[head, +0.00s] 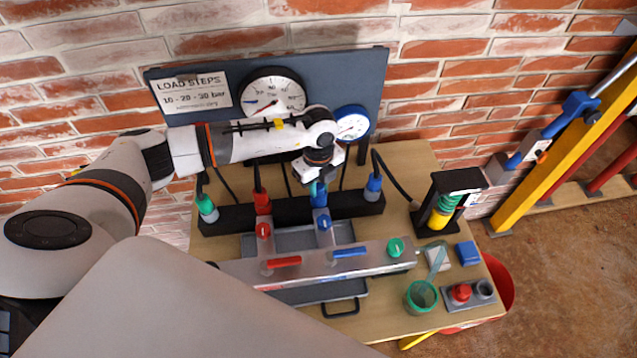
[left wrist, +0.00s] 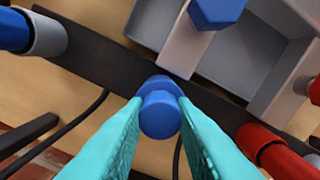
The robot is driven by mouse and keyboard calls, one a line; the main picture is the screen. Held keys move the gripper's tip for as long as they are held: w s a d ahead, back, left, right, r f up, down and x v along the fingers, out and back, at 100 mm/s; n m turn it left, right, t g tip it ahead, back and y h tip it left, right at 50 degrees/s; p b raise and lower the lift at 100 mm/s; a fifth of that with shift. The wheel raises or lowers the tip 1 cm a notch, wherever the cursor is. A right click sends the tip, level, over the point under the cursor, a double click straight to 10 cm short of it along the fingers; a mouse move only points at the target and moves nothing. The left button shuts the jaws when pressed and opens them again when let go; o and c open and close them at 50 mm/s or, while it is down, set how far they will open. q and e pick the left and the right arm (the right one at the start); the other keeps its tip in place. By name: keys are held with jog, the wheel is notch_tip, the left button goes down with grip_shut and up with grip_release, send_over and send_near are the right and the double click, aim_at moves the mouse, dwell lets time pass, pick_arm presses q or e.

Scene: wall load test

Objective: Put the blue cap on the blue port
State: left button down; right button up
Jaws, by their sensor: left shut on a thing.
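My left gripper (head: 319,187) points down over the black port bar (head: 290,211). Its teal fingers (left wrist: 160,125) are shut on the blue cap (left wrist: 160,115), which also shows under the gripper in the head view (head: 319,201). The cap is over the bar, between a red hose connector (head: 262,203) and a blue hose connector (head: 373,187). The blue port is not clearly distinguishable from the cap, and I cannot tell whether the cap touches it or is seated. My right gripper is not in view.
A metal valve block (head: 315,264) with red, blue and green handles stands in front of the bar. A gauge panel (head: 220,122) is behind. A green cup (head: 421,297) and a small box with a red cap (head: 461,293) stand at the right. Hoses run close beside the gripper.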

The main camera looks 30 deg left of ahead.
pick_arm(q)
jog(key=shift+f, duration=0.1)
dwell(0.3)
jog(key=c, duration=1.1)
grip_release()
jog(key=shift+o, duration=0.4)
jog(key=o, duration=0.4)
jog(key=shift+r+p, duration=2.9)
jog(key=shift+r, duration=1.2)
jog(key=shift+f, duration=0.15)
